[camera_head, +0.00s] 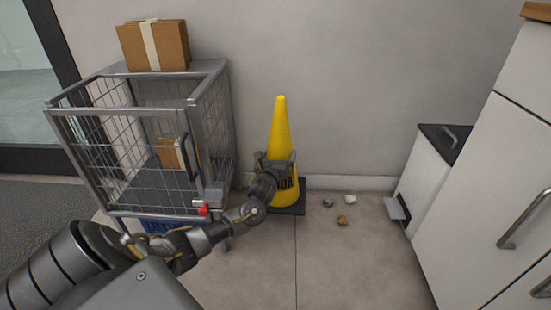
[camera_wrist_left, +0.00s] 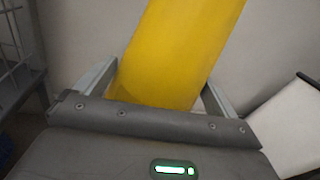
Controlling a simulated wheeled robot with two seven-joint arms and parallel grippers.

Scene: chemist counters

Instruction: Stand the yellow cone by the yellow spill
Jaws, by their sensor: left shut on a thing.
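The yellow cone (camera_head: 280,130) stands upright against the wall on a dark square base, with dark lettering on its lower part. My left gripper (camera_head: 277,160) is shut on the cone at about mid-height, one finger on each side. In the left wrist view the cone (camera_wrist_left: 182,50) fills the space between the fingers and looks tilted in the picture. The gripper hides part of the cone's front. I see no yellow spill in either view. My right gripper is not in view.
A wire cage cart (camera_head: 130,125) with a cardboard box (camera_head: 155,45) on top stands left of the cone. Small lumps, including a brown one (camera_head: 342,221), lie on the floor to its right. A pedal bin (camera_head: 424,175) and white cabinets (camera_head: 490,200) stand at right. Front floor is clear.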

